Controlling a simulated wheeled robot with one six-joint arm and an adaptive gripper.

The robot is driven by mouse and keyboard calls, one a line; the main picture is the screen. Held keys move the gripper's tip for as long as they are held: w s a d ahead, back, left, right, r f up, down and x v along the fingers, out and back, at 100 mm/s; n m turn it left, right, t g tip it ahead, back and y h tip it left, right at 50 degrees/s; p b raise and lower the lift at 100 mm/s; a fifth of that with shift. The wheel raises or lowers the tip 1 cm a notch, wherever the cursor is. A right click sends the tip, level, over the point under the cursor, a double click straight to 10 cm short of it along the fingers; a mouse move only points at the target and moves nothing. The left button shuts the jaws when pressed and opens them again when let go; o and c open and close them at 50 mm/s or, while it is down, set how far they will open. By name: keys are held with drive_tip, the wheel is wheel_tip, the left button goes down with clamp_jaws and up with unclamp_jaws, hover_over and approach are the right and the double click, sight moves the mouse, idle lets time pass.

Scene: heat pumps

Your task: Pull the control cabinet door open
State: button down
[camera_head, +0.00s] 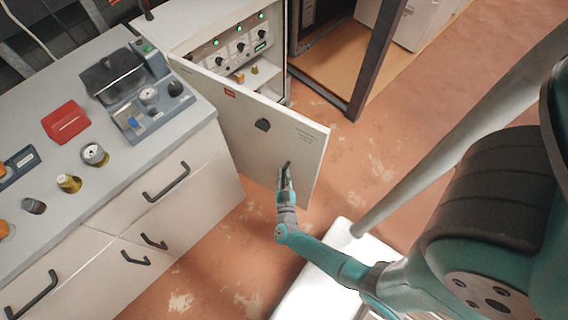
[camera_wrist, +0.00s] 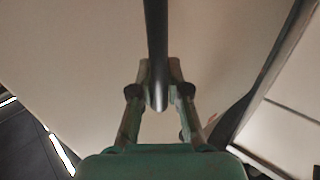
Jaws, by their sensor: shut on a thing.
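The control cabinet (camera_head: 212,28) stands at the top of the head view. Its pale door (camera_head: 237,126) is swung well open, hinged at the left, and the inside with green lights and knobs shows behind it. My gripper (camera_head: 286,178) is at the dark handle near the door's free edge. In the wrist view my gripper (camera_wrist: 160,78) is shut on the dark bar handle (camera_wrist: 157,45), one finger on each side. The pale door face (camera_wrist: 85,60) fills most of that view.
A grey-topped counter (camera_head: 190,116) with drawers stands left, close to the door. A red box (camera_head: 66,122) and several fittings lie on it. A dark open frame (camera_head: 372,62) stands right of the cabinet. Worn orange floor (camera_head: 385,140) is free right of the door.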

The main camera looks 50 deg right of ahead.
drive_tip(key=c, duration=1.1)
unclamp_jaws()
drive_tip(key=shift+c, duration=0.2)
drive_tip(key=v, duration=1.2)
drive_tip(key=s+a+r+n+t+y, duration=0.1)
drive_tip(key=s+a+r+n+y, duration=0.2)
drive_tip(key=r, duration=0.8)
drive_tip(key=s+a+r+n+t+y, duration=0.1)
drive_tip(key=s+a+r+n+y, duration=0.2)
drive_tip(key=r, duration=0.9)
drive_tip(key=s+a+r+n+t+y, duration=0.1)
drive_tip(key=s+a+r+n+y, duration=0.2)
drive_tip(key=s+r+y, duration=0.4)
wheel_tip(320, 180, up, 5)
drive_tip(key=s+n, duration=0.1)
drive_tip(key=s, duration=0.2)
drive_tip(key=shift+a+f+y, duration=0.15)
drive_tip(key=shift+f+y, duration=0.05)
drive_tip(key=shift+y, duration=0.2)
